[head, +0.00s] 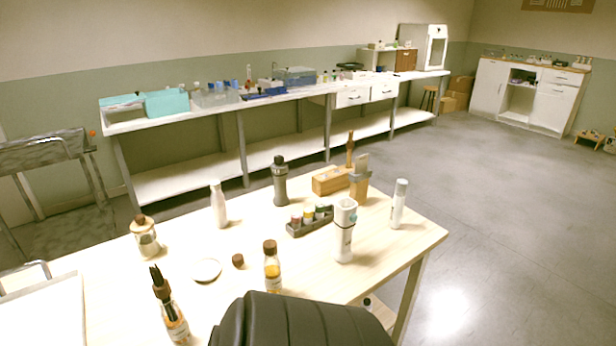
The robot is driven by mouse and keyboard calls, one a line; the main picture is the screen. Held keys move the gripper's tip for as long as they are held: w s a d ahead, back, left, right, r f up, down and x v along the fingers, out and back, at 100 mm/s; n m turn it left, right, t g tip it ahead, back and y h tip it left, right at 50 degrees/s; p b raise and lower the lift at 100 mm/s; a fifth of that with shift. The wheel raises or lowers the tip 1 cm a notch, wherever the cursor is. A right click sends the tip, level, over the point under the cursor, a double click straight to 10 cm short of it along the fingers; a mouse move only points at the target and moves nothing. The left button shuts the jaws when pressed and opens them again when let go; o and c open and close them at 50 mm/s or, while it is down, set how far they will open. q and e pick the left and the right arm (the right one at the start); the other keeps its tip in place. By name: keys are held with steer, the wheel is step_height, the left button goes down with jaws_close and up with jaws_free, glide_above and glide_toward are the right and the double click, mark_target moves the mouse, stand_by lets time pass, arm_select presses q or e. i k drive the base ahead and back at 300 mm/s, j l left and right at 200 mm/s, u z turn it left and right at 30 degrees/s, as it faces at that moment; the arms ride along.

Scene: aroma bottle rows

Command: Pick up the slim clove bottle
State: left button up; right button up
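Several bottles stand upright on a light wooden table (115,295) in the head view; I cannot read their labels or tell which is the slim clove bottle. There is a slim white bottle (219,208) at the back left and a white one with a grey cap (398,208) at the right. A dark grey bottle (280,183) stands at the back. An amber bottle with a brown cap (272,272) stands near the front. A squat clear bottle (145,240) and a bottle with dark sticks (174,322) are at the left. Neither gripper is in view.
A grey rack of small vials (309,228), a wooden box (330,182) and a white device (344,240) crowd the right middle. A white dish (206,270) and a small brown cap (238,260) lie between bottles. A black padded shape (295,325) covers the front edge.

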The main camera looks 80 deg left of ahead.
mark_target(172, 316)
steer(key=j+z, duration=0.15)
steer(key=z, duration=0.55)
steer(key=i+j+z, duration=0.1)
steer(key=z, duration=0.6)
steer(key=j+z, duration=0.25)
steer(key=z, duration=0.45)
steer(key=k+j+z, duration=0.1)
steer(key=z, duration=0.6)
steer(key=k+j+z, duration=0.1)
steer(key=z, duration=0.6)
steer(key=k+j+z, duration=0.1)
steer(key=z, duration=0.6)
steer(key=k+z, duration=0.1)
steer(key=z, duration=0.6)
steer(key=k+z, duration=0.15)
steer(key=z, duration=0.55)
